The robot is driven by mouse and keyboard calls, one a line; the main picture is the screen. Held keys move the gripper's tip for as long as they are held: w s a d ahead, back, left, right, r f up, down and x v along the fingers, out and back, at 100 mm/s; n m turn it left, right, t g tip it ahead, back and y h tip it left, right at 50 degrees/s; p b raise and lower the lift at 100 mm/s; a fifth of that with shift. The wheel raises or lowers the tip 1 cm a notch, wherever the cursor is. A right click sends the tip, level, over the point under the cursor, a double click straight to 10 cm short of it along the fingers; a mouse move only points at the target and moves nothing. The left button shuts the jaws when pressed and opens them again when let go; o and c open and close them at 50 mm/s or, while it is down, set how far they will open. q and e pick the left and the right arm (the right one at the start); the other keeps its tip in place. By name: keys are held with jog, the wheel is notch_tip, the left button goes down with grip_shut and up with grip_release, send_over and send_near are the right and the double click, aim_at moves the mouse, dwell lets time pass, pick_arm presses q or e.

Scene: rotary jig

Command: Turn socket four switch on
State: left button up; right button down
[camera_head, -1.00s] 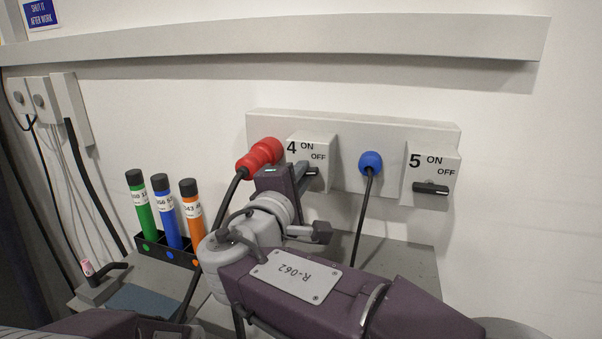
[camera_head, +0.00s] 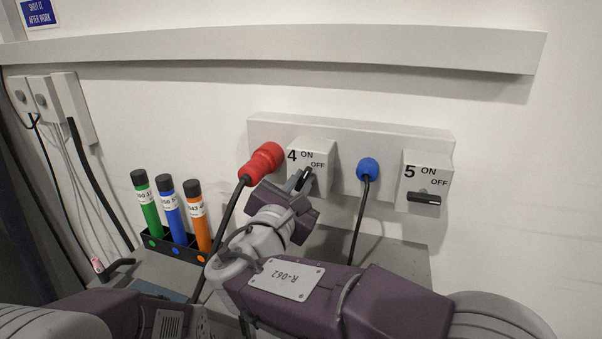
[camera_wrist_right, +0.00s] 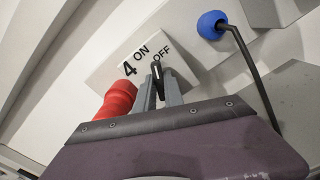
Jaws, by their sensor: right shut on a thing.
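The socket four switch box (camera_head: 325,150) is white, with "4", "ON" and "OFF" printed on its face. It also shows in the right wrist view (camera_wrist_right: 120,75). Its black switch handle (camera_wrist_right: 157,80) sits between the fingers of my right gripper (camera_wrist_right: 160,92), which is shut on it. The handle's tip points up between the ON and OFF labels, nearer OFF. In the head view, my right gripper (camera_head: 304,181) covers the lower part of the switch, and the handle shows as a slanted dark piece. My left gripper is not in view.
A red plug (camera_head: 263,163) is close left of the switch box. A blue plug (camera_head: 367,170) with a hanging cable is to its right. The socket five switch (camera_head: 424,198) lies level farther right. Green, blue and orange tubes (camera_head: 168,210) stand in a black rack at left.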

jog(key=n+p, duration=0.2)
jog(key=n, duration=0.1)
jog(key=shift+f+n+p, duration=0.15)
jog(key=shift+n+p, duration=0.85)
jog(key=shift+n, duration=0.1)
jog(key=c, duration=1.4)
grip_release()
jog(key=shift+c, duration=0.2)
jog(key=shift+s, duration=0.1)
jog(key=shift+s+a, duration=0.2)
jog(key=shift+s, duration=0.05)
jog(key=b+v, duration=0.1)
jog(key=v, duration=0.7)
jog(key=shift+s, duration=0.25)
